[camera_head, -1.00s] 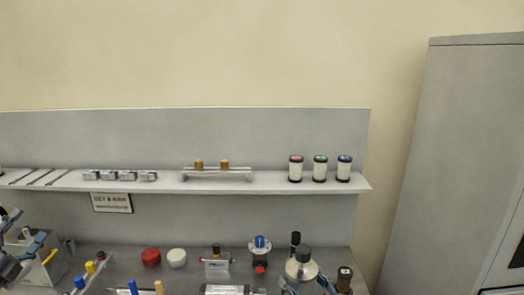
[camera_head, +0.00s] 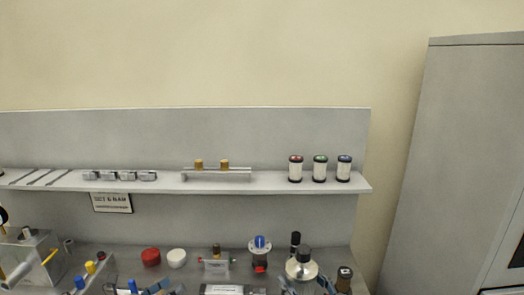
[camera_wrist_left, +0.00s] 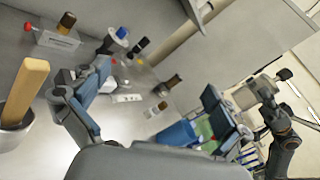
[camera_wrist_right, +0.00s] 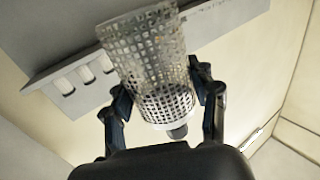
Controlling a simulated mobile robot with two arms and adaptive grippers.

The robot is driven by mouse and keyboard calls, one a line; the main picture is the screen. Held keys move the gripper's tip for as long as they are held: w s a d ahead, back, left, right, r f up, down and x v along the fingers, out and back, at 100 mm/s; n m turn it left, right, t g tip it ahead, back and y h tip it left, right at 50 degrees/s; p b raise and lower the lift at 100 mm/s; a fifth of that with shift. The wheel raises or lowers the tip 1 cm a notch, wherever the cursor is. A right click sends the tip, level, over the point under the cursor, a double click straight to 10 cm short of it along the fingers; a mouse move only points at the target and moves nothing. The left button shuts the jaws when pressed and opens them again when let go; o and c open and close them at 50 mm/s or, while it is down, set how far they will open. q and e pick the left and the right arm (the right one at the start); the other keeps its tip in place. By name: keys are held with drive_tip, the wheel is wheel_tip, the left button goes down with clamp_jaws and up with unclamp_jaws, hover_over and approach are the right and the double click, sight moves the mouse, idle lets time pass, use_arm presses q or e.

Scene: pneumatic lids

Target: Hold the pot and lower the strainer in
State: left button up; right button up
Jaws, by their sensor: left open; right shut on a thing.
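My right gripper (camera_wrist_right: 165,100) is shut on the strainer (camera_wrist_right: 150,55), a perforated metal cylinder with a white ring and a dark knob. The right wrist view appears upside down. In the head view the strainer (camera_head: 301,269) shows as a silver disc with its black knob upward, near the bottom edge. It also shows in the left wrist view (camera_wrist_left: 249,95). My left gripper (camera_head: 145,288) is at the bottom edge of the head view, left of the strainer. In the left wrist view its fingers (camera_wrist_left: 155,80) are open with nothing between them. I cannot make out the pot.
A red cap (camera_head: 151,257) and a white cap (camera_head: 177,258) lie on the bench. A blue-topped fitting (camera_head: 260,250) and a dark-capped jar (camera_head: 344,279) stand near the strainer. A wooden handle (camera_wrist_left: 25,90) rises beside my left gripper. A shelf (camera_head: 270,184) runs behind.

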use_arm(q)
drive_tip(key=s+d+f+m+g, duration=0.3)
drive_tip(key=s+d+f+m, duration=0.1)
drive_tip(key=d, duration=0.4)
drive_tip(key=s+d+f+m+g, duration=0.25)
drive_tip(key=s+d+f, duration=0.2)
drive_tip(key=d, duration=0.35)
drive_tip(key=s+d+f+m+g, duration=0.2)
drive_tip(key=s+d+f+m, duration=0.15)
drive_tip(key=d, duration=0.35)
drive_tip(key=shift+m+h, duration=0.3)
drive_tip(key=shift+m, duration=0.2)
drive_tip(key=x, duration=0.6)
drive_tip(key=f+x, duration=0.1)
drive_tip(key=x, duration=0.3)
drive_tip(key=shift+s+a+r, duration=0.1)
drive_tip(key=shift+a, duration=0.05)
drive_tip(key=shift+b, duration=0.5)
use_arm(e)
drive_tip(key=shift+f, duration=0.45)
use_arm(q)
drive_tip(key=c, duration=1.1)
drive_tip(key=shift+o, duration=0.2)
drive_tip(key=shift+s, duration=0.1)
use_arm(e)
drive_tip(key=shift+f, duration=0.15)
